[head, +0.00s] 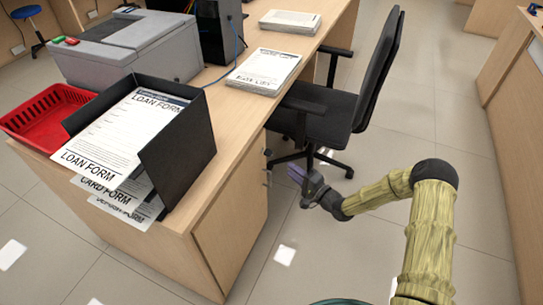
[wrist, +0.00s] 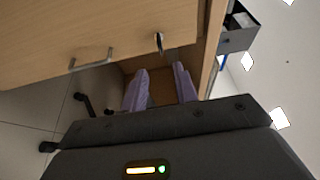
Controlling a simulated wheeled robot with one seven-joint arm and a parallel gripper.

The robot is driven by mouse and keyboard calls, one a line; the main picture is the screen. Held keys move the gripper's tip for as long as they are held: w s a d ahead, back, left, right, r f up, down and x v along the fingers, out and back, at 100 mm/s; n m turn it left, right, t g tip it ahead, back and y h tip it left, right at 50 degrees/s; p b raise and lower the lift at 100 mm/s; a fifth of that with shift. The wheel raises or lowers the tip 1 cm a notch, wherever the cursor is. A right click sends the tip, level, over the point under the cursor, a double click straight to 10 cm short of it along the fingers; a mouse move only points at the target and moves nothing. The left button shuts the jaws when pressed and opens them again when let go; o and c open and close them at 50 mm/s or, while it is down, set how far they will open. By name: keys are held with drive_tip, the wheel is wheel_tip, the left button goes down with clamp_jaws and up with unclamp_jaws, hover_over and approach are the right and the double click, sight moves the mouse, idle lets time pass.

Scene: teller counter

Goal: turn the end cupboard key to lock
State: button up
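The end cupboard's wooden front (wrist: 110,30) fills the upper left of the wrist view. A small metal key (wrist: 159,42) stands out from it near the desktop edge, with a bar handle (wrist: 92,58) to its left. My gripper (wrist: 160,69) has its two purple fingers apart with nothing between them. The fingertips are just short of the key in the picture, roughly either side of it, and do not appear to touch it. In the head view my gripper (head: 296,173) is beside the desk's right side, below the desktop. The key is too small there to make out clearly.
The desk (head: 232,240) carries a black form tray (head: 185,150), a red basket (head: 22,122), a grey printer (head: 130,45) and paper stacks (head: 265,70). A black office chair (head: 325,125) stands close behind my gripper. The tiled floor to the right is clear.

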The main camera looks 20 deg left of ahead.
sight(271, 154)
drive_tip(key=b+x, duration=0.1)
drive_tip(key=x, duration=1)
drive_tip(key=shift+w+a, duration=0.1)
drive_tip(key=shift+a, duration=0.1)
clamp_jaws()
